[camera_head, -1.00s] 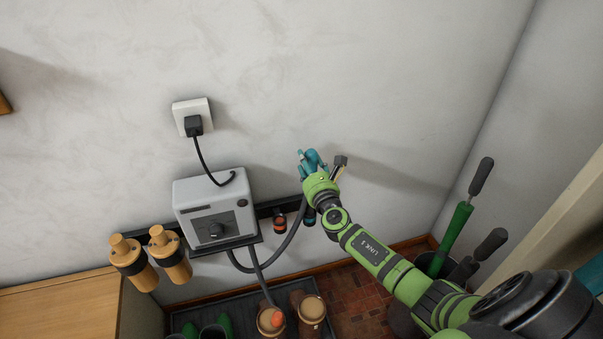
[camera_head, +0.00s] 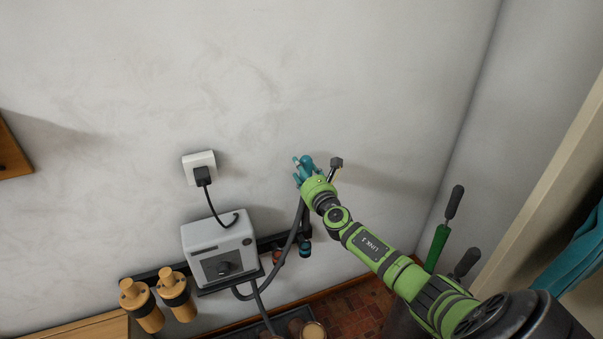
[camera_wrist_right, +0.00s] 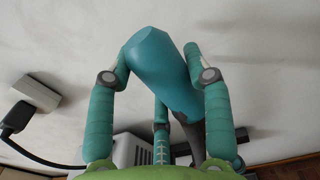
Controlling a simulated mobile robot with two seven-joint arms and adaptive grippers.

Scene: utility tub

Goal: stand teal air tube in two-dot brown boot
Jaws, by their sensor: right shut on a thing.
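The teal air tube (camera_wrist_right: 160,75) is held in my right gripper (camera_wrist_right: 160,80), its wide end pointing up and toward the left in the right wrist view. In the head view the right gripper (camera_head: 308,172) is shut on the tube (camera_head: 307,162), high in front of the wall. A grey hose (camera_head: 290,240) hangs below the gripper toward the grey box. A brown boot (camera_head: 313,331) shows only its top at the bottom edge, with another partly cut off to its left. No dots can be seen on them. My left gripper is out of view.
A grey box (camera_head: 219,248) hangs on a dark wall rail, plugged into a white socket (camera_head: 199,167). Two wooden pegs (camera_head: 142,305) hang left of it; a dark-and-teal piece (camera_head: 305,249) hangs right. Green-handled tools (camera_head: 438,245) stand right. The wall above is clear.

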